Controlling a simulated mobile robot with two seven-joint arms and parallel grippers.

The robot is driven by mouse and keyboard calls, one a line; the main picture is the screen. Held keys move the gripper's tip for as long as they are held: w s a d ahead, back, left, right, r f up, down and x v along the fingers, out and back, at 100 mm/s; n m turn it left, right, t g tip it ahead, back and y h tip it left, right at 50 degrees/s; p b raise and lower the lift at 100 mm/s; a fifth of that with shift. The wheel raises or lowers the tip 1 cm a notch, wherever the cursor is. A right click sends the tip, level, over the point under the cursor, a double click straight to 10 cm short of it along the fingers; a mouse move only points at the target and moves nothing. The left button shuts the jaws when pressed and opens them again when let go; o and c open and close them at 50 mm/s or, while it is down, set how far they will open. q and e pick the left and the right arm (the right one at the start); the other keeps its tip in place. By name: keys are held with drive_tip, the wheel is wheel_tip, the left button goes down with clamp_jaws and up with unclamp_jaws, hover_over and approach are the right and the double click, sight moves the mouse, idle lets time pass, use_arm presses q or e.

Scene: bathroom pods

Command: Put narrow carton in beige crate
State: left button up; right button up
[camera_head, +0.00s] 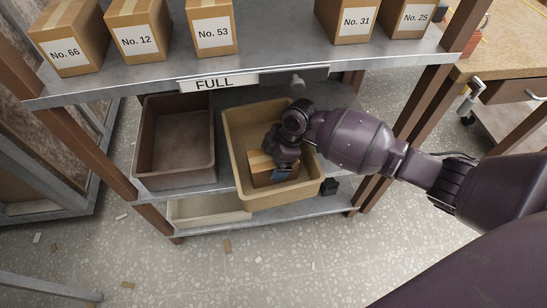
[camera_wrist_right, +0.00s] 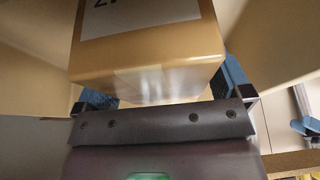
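The beige crate (camera_head: 236,130) stands on the middle shelf, right of a brown crate. The narrow carton (camera_head: 258,172), a tan box, is inside the beige crate, near its front end. My right gripper (camera_head: 284,170) reaches down into the crate, with a blue finger against the carton's side. In the right wrist view the carton (camera_wrist_right: 150,60) fills the space between the blue fingers of the gripper (camera_wrist_right: 165,90), which look closed on its sides. A white label shows partly on it. Whether the carton touches the crate floor is hidden. My left gripper is not in view.
The brown crate (camera_head: 175,140) beside it is empty. Above, a shelf (camera_head: 130,75) marked "FULL" carries several numbered boxes. A pale tray (camera_head: 210,209) sits on the lower shelf. A wooden workbench (camera_head: 510,45) stands at right.

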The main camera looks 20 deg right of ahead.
drive_tip(key=shift+r, duration=0.3)
drive_tip(key=p+v, duration=0.2)
drive_tip(key=v, duration=0.4)
drive_tip(key=shift+r+p, duration=0.2)
drive_tip(key=shift+p, duration=0.1)
drive_tip(key=shift+s+d+r, duration=0.1)
drive_tip(key=shift+d+r, duration=0.2)
drive_tip(key=shift+r, duration=0.1)
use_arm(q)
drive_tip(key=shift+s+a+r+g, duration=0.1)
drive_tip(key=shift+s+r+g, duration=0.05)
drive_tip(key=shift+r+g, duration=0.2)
